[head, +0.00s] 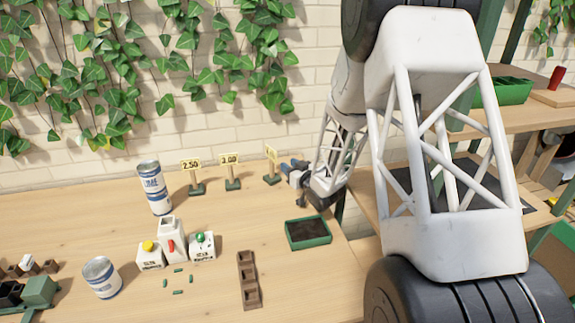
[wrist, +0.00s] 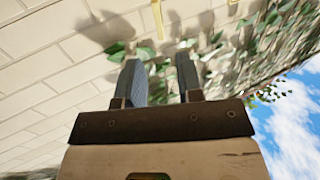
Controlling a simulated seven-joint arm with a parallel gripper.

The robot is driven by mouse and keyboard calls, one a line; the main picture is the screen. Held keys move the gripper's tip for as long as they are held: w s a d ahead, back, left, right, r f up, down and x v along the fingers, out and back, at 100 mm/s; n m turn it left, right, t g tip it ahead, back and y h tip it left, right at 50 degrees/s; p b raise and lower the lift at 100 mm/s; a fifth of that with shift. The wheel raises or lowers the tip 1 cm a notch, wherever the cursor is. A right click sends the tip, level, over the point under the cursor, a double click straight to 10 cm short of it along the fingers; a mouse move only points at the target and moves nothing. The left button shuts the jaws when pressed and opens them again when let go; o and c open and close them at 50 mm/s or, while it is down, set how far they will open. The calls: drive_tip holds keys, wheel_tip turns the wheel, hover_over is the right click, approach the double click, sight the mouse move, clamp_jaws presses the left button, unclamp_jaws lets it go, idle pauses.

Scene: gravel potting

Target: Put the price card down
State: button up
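Three yellow price cards on posts with dark green feet stand upright in a row at the back of the table. The left card (head: 191,164) reads 2.50 and the middle card (head: 231,159) reads 2.00. The right card (head: 271,154) is turned nearly edge-on, so its print is hidden. My gripper (head: 282,165) is just right of this card, its blue-grey fingers pointing toward it. In the wrist view the fingers (wrist: 161,75) are apart with nothing held between them. A thin yellow strip (wrist: 157,18), probably a card, shows beyond the tips.
A green tray of dark soil (head: 308,232) lies below my gripper. A brown row of pots (head: 247,280), button boxes (head: 150,256) and two white-blue cans (head: 101,277) (head: 154,187) stand further left. The ivy-covered wall is close behind the cards. Bare table lies around the soil tray.

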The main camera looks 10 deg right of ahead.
idle(0.7)
drive_tip(key=s+r+m+g+h, duration=0.3)
drive_tip(key=s+r+g+h, duration=0.35)
drive_tip(key=s+r, duration=0.9)
drive_tip(key=s+a+r+g, duration=0.2)
drive_tip(key=s+g, duration=0.1)
drive_tip(key=s, duration=1.4)
drive_tip(key=s+a+r+m+g, duration=0.1)
drive_tip(key=s+g, duration=0.3)
drive_tip(key=s, duration=1.3)
drive_tip(key=shift+s+a+r+m, duration=0.2)
drive_tip(key=shift+a+r+m, duration=0.1)
drive_tip(key=shift+a+r, duration=0.35)
drive_tip(key=shift+g+h, duration=0.25)
